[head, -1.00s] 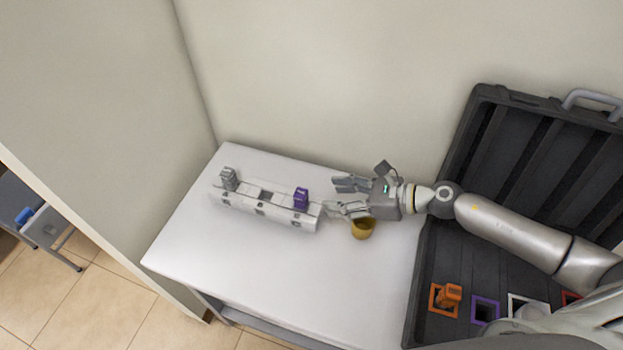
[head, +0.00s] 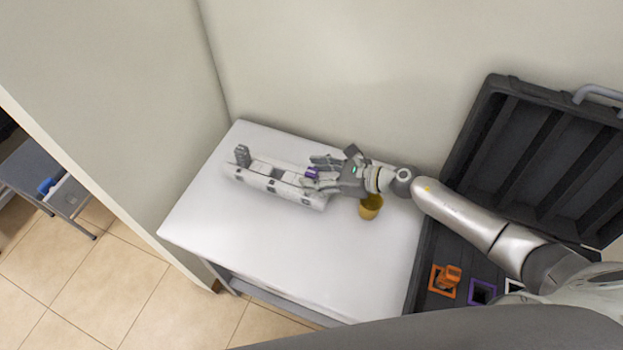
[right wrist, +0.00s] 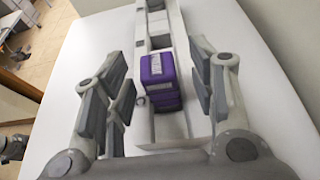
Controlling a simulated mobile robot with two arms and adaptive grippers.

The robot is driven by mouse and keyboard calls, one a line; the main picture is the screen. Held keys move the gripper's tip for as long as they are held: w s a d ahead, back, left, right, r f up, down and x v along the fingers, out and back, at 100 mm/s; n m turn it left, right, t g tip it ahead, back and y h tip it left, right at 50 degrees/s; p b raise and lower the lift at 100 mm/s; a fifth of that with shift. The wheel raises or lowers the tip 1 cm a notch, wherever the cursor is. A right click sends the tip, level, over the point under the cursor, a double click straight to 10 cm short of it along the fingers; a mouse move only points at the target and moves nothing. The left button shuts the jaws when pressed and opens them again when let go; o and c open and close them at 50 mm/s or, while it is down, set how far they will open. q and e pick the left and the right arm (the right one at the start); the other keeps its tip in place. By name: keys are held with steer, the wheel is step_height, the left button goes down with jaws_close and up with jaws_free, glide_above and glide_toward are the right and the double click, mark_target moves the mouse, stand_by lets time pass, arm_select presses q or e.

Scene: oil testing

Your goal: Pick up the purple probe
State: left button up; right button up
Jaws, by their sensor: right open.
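The purple probe (head: 311,173) stands in the white rack (head: 262,183) on the table, near the rack's right end. In the right wrist view the purple probe (right wrist: 161,80) sits between the two fingers of my right gripper (right wrist: 158,92). The fingers are open, with a gap on each side of the probe. In the head view my right gripper (head: 316,173) reaches in from the right, around the probe, and partly hides it. My left gripper is not in view.
A grey probe (head: 242,155) stands at the rack's left end. A yellow cup (head: 371,207) stands on the white table (head: 290,255) just below my right wrist. An open black case (head: 428,275) at the right holds an orange probe (head: 450,276) and a purple frame (head: 482,291). The table's front is clear.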

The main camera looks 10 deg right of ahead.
steer(key=shift+w+a+f, duration=0.25)
steer(key=shift+w+a, duration=0.1)
steer(key=shift+a, duration=0.25)
jaws_close()
